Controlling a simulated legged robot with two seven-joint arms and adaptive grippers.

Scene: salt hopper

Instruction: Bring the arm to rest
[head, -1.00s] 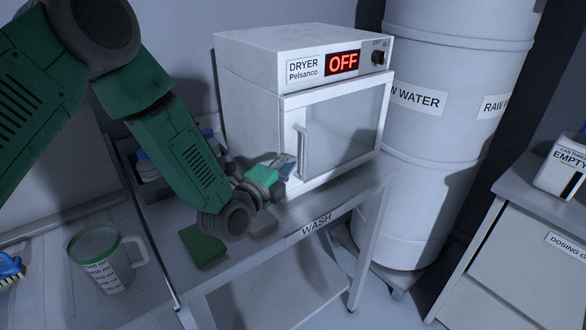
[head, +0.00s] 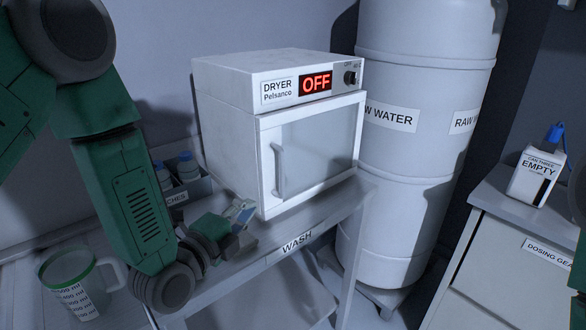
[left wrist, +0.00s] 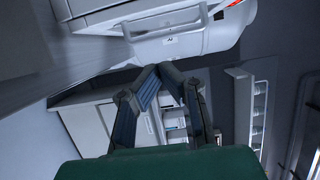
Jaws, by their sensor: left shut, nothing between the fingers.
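My left arm is green and comes in from the left in the head view. Its gripper (head: 243,212) is in front of the dryer's lower left corner, above the wash table. In the left wrist view the two fingers (left wrist: 166,72) meet at their tips, shut with nothing between them. The white dryer (head: 224,115) stands on the table marked WASH (head: 335,215), its door closed and its display reading OFF. My right gripper is not in view; only a sliver of green shows at the right edge.
A large white RAW WATER tank (head: 420,85) stands right of the dryer. A printed jug (head: 72,290) with a green rim is at the lower left. Bottles (head: 187,167) sit in a grey bin behind my left arm. A white can marked EMPTY (head: 537,175) stands on the right cabinet.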

